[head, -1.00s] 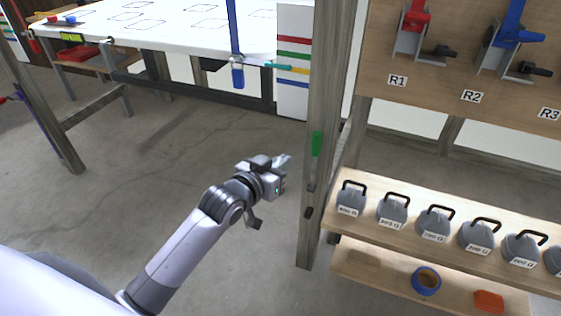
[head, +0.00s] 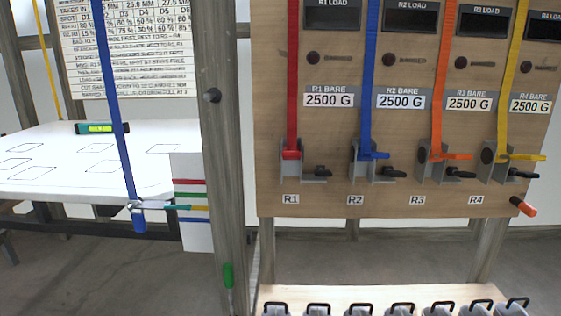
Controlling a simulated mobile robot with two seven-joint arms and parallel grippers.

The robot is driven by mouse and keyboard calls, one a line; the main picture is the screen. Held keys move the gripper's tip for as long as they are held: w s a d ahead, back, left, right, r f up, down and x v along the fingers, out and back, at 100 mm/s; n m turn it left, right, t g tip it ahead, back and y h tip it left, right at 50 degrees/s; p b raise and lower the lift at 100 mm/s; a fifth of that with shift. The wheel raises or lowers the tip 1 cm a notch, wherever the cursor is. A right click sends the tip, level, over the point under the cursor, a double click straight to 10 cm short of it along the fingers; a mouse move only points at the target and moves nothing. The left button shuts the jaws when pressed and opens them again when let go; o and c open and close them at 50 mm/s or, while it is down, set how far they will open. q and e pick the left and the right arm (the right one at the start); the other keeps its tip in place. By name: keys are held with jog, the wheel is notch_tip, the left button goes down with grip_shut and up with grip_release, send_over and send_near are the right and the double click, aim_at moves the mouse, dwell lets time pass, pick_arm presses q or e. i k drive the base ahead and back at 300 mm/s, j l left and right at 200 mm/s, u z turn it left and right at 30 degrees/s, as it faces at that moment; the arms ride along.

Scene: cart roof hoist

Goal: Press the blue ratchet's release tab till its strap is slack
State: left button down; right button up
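The blue ratchet (head: 366,165) is mounted on the wooden board above the label R2, between the red and orange ratchets. A blue strap (head: 370,70) runs straight up from it, past a plate reading R2 BARE 2500 G. A blue lever piece (head: 376,155) sticks out to the right at its front, with a black tab (head: 394,173) below it. The R2 LOAD display (head: 411,18) is dark, with no reading I can make out. Neither of my grippers shows in the head view now.
The red (head: 291,160), orange (head: 437,160) and yellow (head: 495,158) ratchets share the board. A wooden post (head: 222,150) stands left of it. A white panel (head: 60,160) with a second blue strap (head: 117,110) lies further left. Grey weights (head: 360,309) line the shelf below.

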aim_at(393, 172)
jog(key=z, duration=0.7)
jog(key=i+l+u, duration=0.25)
jog(key=u, duration=1.1)
